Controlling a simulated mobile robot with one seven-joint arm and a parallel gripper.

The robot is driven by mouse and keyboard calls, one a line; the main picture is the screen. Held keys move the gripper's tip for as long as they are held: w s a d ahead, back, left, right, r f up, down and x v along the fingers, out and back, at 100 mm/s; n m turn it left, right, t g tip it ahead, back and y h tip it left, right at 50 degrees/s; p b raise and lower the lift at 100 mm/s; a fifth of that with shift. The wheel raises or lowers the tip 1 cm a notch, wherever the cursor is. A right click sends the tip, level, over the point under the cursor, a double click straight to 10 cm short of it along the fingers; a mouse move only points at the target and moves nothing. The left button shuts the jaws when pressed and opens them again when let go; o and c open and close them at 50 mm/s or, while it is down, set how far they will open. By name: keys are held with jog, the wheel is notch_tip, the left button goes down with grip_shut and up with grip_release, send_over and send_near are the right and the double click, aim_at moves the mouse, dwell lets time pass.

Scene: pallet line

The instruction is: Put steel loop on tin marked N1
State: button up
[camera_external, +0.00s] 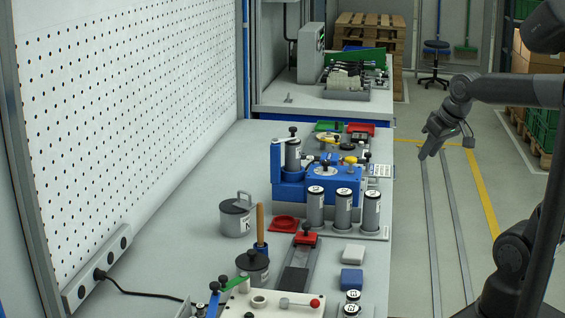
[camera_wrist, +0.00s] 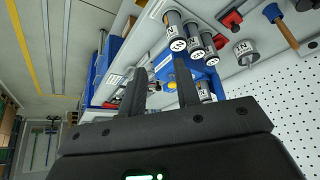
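A grey lidded tin (camera_external: 236,220) stands on the bench left of the blue unit, with a label too small to read. A grey loop (camera_external: 243,195) shows at its top; I cannot tell if it is a separate piece. A labelled grey tin (camera_wrist: 245,53) also shows at the upper right of the wrist view, its marking not surely legible. My gripper (camera_external: 424,155) hangs over the aisle right of the bench, far from the tins. In the wrist view my gripper (camera_wrist: 161,72) has its fingers apart with nothing between them.
A blue unit (camera_external: 318,190) stands mid-bench, with three upright cylinders (camera_external: 343,208) before it. A red-handled tool (camera_external: 300,260), a dark lidded pot (camera_external: 253,268), a wooden handle (camera_external: 260,222) and two small blocks (camera_external: 352,280) stand nearer.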

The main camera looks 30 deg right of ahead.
jog(key=s+d+f, duration=0.2)
jog(key=s+f, duration=0.2)
jog(key=s, duration=0.3)
jog(key=shift+d+m, duration=0.4)
dwell(0.7)
